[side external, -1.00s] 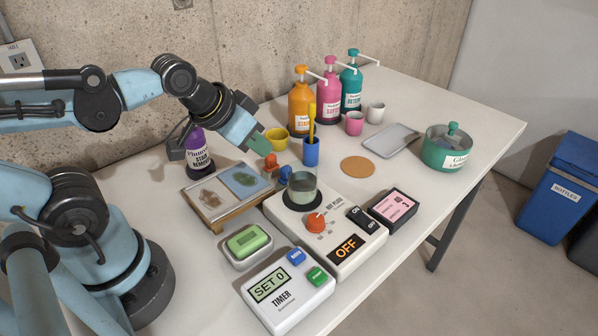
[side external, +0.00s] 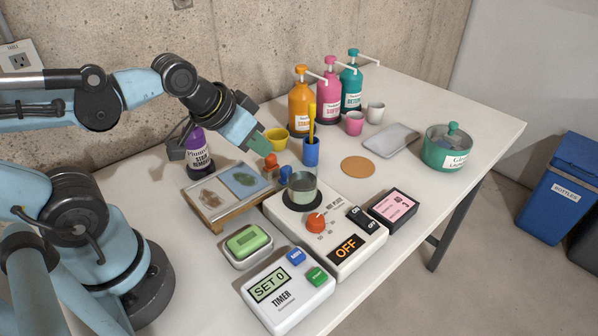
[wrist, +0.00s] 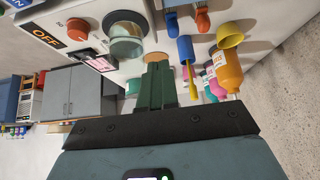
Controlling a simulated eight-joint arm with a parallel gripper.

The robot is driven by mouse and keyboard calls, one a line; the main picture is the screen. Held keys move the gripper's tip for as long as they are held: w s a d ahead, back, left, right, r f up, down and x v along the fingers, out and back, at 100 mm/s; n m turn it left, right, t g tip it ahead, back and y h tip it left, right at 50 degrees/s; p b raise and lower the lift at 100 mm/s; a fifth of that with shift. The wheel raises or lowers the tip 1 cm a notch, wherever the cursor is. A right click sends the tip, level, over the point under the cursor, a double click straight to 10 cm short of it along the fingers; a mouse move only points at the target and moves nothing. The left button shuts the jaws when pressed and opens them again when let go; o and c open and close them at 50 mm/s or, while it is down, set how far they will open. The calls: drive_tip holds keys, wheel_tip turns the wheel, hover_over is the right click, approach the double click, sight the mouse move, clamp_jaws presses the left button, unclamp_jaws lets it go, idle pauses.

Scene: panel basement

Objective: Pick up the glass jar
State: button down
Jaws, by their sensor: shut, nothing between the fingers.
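The glass jar (side external: 302,186) is a small clear cup with greenish contents. It stands upright on the dark round plate of the white hot plate device (side external: 345,250). In the wrist view the jar (wrist: 127,38) is ahead, up and left of the fingertips. My gripper (side external: 264,150) is in the air behind and left of the jar in the side view, apart from it. Its green fingers (wrist: 158,75) are together and empty.
A tray with two stained swatches (side external: 212,198) is left of the jar. Pump bottles (side external: 328,90) stand farther back. A cork disc (side external: 358,167) lies right.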

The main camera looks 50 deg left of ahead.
idle(0.3)
drive_tip(key=shift+c, duration=0.8)
unclamp_jaws()
drive_tip(key=n+g, duration=0.7)
drive_tip(key=n, duration=0.2)
approach(303, 181)
drive_tip(key=w+a+f, duration=0.1)
drive_tip(key=w+a, duration=0.1)
drive_tip(key=a, duration=0.1)
drive_tip(key=shift+d+f, duration=0.2)
drive_tip(key=shift+f, duration=2.7)
drive_tip(key=shift+d+f, duration=0.15)
drive_tip(key=shift+f, duration=2.8)
